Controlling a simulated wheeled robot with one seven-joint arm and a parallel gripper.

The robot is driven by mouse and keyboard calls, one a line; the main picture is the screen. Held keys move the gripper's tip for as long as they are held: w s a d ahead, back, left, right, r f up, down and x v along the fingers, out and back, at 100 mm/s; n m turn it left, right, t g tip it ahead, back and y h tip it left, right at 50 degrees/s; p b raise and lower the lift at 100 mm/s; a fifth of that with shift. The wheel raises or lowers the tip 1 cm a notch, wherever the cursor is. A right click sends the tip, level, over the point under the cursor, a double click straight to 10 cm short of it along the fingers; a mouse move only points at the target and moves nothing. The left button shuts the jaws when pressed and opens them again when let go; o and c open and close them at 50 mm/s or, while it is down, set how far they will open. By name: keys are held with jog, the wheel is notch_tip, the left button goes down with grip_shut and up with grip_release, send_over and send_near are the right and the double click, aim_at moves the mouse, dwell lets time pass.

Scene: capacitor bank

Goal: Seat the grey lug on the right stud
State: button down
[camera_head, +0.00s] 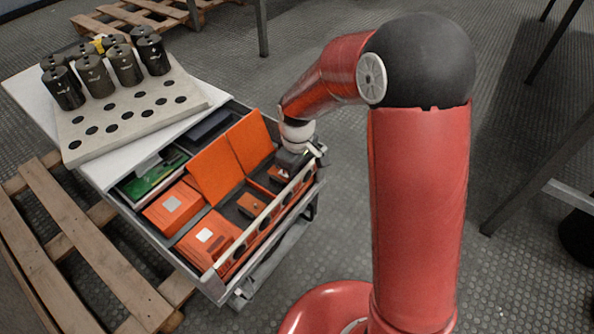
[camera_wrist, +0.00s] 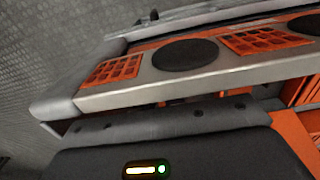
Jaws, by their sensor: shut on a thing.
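My gripper (camera_head: 302,160) reaches down at the right end of the open grey drawer unit (camera_head: 228,296), close to its front rail. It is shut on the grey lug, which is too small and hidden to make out. Two small orange blocks (camera_head: 251,205) stand in the dark bay behind the rail, the right one (camera_head: 281,174) close below my gripper. Neither stud can be picked out clearly. In the wrist view, my gripper's dark housing fills the bottom and its fingertips do not show.
The pale front rail (camera_head: 223,262) has round dark openings; it also shows in the wrist view (camera_wrist: 115,93). Orange boxes (camera_head: 174,208) and upright orange panels (camera_head: 216,170) fill the unit. Black cylinders (camera_head: 95,76) stand on a holed tray (camera_head: 135,118). A wooden pallet (camera_head: 90,245) lies left.

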jog(key=shift+f+b, duration=0.3)
jog(key=shift+f, duration=0.4)
dwell(1.2)
jog(key=c, duration=1.4)
grip_release()
